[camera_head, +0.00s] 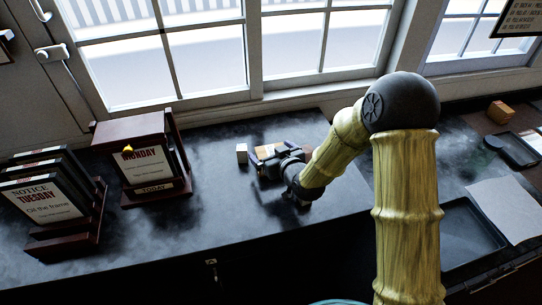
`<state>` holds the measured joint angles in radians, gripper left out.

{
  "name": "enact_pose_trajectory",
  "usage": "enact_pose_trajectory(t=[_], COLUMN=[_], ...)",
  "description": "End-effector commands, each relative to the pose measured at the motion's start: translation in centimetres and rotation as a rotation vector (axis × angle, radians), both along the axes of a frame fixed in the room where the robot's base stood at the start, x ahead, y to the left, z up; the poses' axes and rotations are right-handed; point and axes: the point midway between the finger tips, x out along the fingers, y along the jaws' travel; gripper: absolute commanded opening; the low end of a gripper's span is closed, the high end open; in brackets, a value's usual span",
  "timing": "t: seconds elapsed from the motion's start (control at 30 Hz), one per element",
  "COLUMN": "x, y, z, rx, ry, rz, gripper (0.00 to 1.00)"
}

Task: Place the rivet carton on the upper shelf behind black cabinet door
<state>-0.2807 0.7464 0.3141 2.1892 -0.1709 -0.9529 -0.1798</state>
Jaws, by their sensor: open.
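My gripper (262,162) is low over the dark counter, left of the picture's middle, with its jaws open. Another small orange-brown box (500,112) stands at the far right. The dark cabinet front (190,282) below the counter edge carries a small metal catch (211,263). I cannot tell whether it is the black cabinet door. No upper shelf shows.
A small white block (242,153) stands just left of my gripper. Wooden sign holders reading MONDAY (147,158) and TUESDAY (48,208) stand left. A dark tray (468,235), a paper sheet (505,208) and a smaller black tray (513,150) lie right. Windows line the back.

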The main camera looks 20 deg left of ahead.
Motion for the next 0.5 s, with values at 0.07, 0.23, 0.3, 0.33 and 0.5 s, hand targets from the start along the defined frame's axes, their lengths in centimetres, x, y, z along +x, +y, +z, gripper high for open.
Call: enact_pose_trajectory(t=[0.07,0.23,0.3,0.33,0.5], x=[0.7,1.7,1.8,1.8,1.7], y=[0.7,1.6,1.6,1.6,1.6], z=[0.0,-0.7,-0.8,-0.8,-0.9], rx=[0.000,-0.001,-0.001,-0.001,-0.001], ry=[0.002,0.000,0.000,0.000,-0.001], rz=[0.001,0.001,0.000,0.000,0.000], gripper=[1.00,1.00,1.00,1.00,1.00])
